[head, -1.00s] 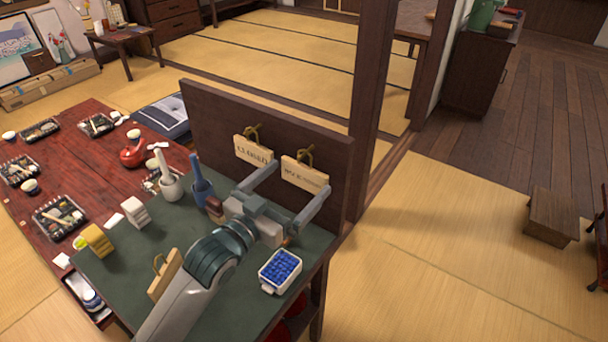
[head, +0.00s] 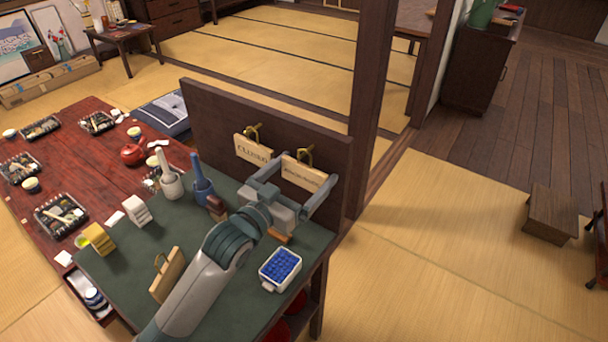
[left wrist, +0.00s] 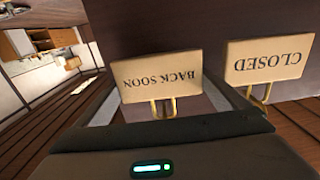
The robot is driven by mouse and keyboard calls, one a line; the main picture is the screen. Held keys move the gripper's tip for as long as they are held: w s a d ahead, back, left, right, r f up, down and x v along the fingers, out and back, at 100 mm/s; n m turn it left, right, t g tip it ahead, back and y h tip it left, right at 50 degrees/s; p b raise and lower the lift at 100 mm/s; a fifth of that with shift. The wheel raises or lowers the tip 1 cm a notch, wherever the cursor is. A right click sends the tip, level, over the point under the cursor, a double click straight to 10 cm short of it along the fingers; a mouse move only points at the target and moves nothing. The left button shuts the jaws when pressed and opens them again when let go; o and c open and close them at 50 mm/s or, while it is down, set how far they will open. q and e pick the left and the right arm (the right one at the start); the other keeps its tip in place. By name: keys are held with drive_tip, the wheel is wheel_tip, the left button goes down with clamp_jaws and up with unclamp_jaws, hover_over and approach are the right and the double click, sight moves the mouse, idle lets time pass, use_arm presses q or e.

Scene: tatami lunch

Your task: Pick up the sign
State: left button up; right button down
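Two pale wooden signs hang from brass hooks on the dark upright board. The "CLOSED" sign (head: 252,150) is on the left, and the "BACK SOON" sign (head: 303,176) is on the right. My left gripper (head: 305,170) is open, with its fingers spread to either side of the "BACK SOON" sign. In the left wrist view, the "BACK SOON" sign (left wrist: 157,81) appears upside down between the fingers, and the "CLOSED" sign (left wrist: 268,60) is beside the right one. A third wooden sign (head: 168,273) stands on the green counter. My right gripper is not in view.
The dark board (head: 215,110) rises behind the green counter (head: 130,255). A white container of blue pieces (head: 281,268) stands near my forearm. A red low table (head: 100,170) lies beyond.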

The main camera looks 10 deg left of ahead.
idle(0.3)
use_arm(q)
drive_tip(key=shift+r, duration=0.85)
drive_tip(key=p+v, duration=0.1)
drive_tip(key=v, duration=1.7)
drive_tip(key=shift+p, duration=0.35)
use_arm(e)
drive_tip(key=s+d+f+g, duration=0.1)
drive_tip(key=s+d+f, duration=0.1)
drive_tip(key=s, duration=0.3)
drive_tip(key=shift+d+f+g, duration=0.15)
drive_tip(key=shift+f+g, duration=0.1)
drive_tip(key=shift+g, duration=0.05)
use_arm(q)
drive_tip(key=shift+f, duration=0.15)
drive_tip(key=shift+f+y, duration=0.15)
drive_tip(key=shift+y, duration=0.15)
drive_tip(key=shift+s+a+f+n+t+y, duration=0.1)
drive_tip(key=shift+s+f+n+t+y, duration=0.25)
drive_tip(key=shift+n+y, duration=0.55)
drive_tip(key=shift+s+a+f+n+t+y, duration=0.1)
drive_tip(key=shift+f+n+y, duration=0.5)
drive_tip(key=shift+y, duration=0.55)
drive_tip(key=shift+s+a+f+n+t+y, duration=0.1)
drive_tip(key=shift+f+n+t+y, duration=0.25)
drive_tip(key=shift+n+y, duration=0.55)
